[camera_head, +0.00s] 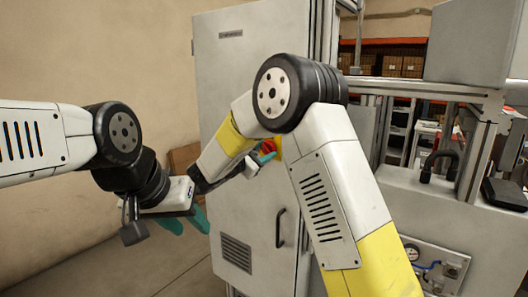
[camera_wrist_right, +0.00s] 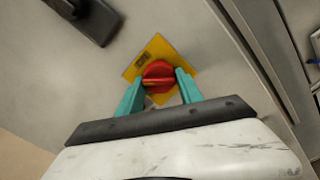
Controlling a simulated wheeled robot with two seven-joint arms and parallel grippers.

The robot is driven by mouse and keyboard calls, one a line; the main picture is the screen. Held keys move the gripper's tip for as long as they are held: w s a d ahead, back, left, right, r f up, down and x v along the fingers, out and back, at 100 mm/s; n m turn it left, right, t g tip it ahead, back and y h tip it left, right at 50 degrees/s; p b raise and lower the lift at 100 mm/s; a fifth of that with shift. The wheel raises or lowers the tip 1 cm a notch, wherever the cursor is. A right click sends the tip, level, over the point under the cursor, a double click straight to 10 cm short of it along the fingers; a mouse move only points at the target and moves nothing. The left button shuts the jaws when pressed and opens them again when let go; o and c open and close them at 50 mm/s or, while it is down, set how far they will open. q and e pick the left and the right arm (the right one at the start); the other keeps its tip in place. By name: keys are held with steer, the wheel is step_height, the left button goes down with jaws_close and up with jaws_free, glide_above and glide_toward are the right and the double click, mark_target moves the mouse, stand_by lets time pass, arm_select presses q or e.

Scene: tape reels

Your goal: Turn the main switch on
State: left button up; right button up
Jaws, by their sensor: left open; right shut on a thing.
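The main switch is a red rotary knob (camera_wrist_right: 158,76) on a yellow plate (camera_wrist_right: 153,51), which is mounted on the grey cabinet door. In the right wrist view the teal fingers of my right gripper (camera_wrist_right: 160,92) are on both sides of the knob, shut on it. The plate looks tilted in this view. In the head view the red knob (camera_head: 268,146) shows partly behind my right arm, next to the right gripper (camera_head: 264,157). My left gripper (camera_head: 185,221) is open and empty, left of the cabinet and away from the switch.
The tall grey cabinet (camera_head: 220,80) has a dark door handle (camera_head: 280,228) below the switch. A grey machine (camera_head: 482,235) stands at the right.

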steer(key=m, duration=0.4)
steer(key=shift+a+m, duration=0.1)
steer(key=shift+m, duration=0.2)
steer(key=m, duration=0.4)
stand_by(0.3)
steer(key=o, duration=1.4)
steer(key=shift+r+m, duration=0.1)
steer(key=shift+m, duration=0.2)
steer(key=v, duration=0.7)
steer(key=shift+s+a, duration=0.25)
steer(key=shift+s, duration=0.05)
